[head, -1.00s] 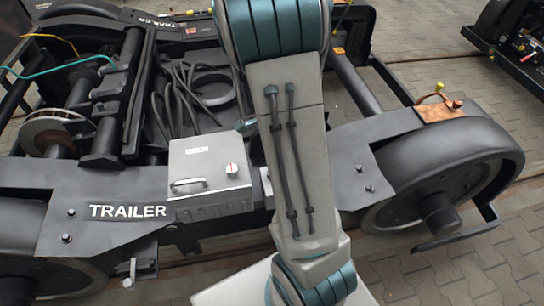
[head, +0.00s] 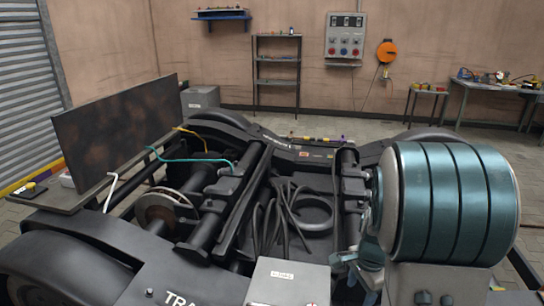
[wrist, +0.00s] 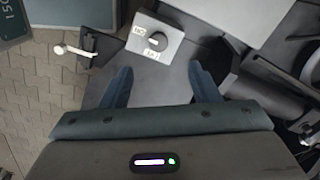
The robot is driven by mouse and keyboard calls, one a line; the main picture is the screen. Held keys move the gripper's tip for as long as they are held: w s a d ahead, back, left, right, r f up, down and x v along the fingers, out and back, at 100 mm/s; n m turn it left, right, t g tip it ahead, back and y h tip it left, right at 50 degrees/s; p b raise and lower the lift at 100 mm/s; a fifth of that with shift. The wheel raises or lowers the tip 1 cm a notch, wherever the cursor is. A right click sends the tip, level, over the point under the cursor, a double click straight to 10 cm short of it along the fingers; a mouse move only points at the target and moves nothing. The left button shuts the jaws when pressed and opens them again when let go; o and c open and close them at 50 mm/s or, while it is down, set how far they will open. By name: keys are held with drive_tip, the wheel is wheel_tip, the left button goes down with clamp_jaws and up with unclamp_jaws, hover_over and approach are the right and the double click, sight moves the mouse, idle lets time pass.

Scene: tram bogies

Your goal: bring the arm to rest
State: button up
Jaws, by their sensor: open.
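My gripper (wrist: 160,82) shows in the wrist view with its two dark blue fingers spread apart. It is open, and nothing is between the fingers. Beyond the fingertips is a small grey box with a round black knob (wrist: 157,41) and white labels. In the head view my arm stands at the right, with its large teal-banded joint in front of the bogie. The fingers cannot be made out clearly there.
The black trailer bogie (head: 225,200) fills the middle of the head view, with coiled cables and a grey box (head: 289,283) on it. A dark upright panel (head: 118,125) stands left. Behind are a shelf rack (head: 277,75), a wall control panel (head: 345,38) and a workbench (head: 490,88).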

drive_tip(key=s+a+r+n+t+p, duration=0.1)
drive_tip(key=s+a+r+n+p, duration=0.1)
drive_tip(key=r, duration=0.5)
drive_tip(key=s+a+r+n+p, duration=0.3)
drive_tip(key=s+a+r+n, duration=0.2)
drive_tip(key=s+r+n, duration=0.1)
drive_tip(key=s+a+r+n+t+p, duration=0.1)
drive_tip(key=s+a+r+n+p, duration=0.2)
drive_tip(key=r+n, duration=0.4)
drive_tip(key=shift+s+a+r+t, duration=0.35)
drive_tip(key=shift+s+r, duration=0.2)
drive_tip(key=shift+r, duration=0.25)
idle(1.3)
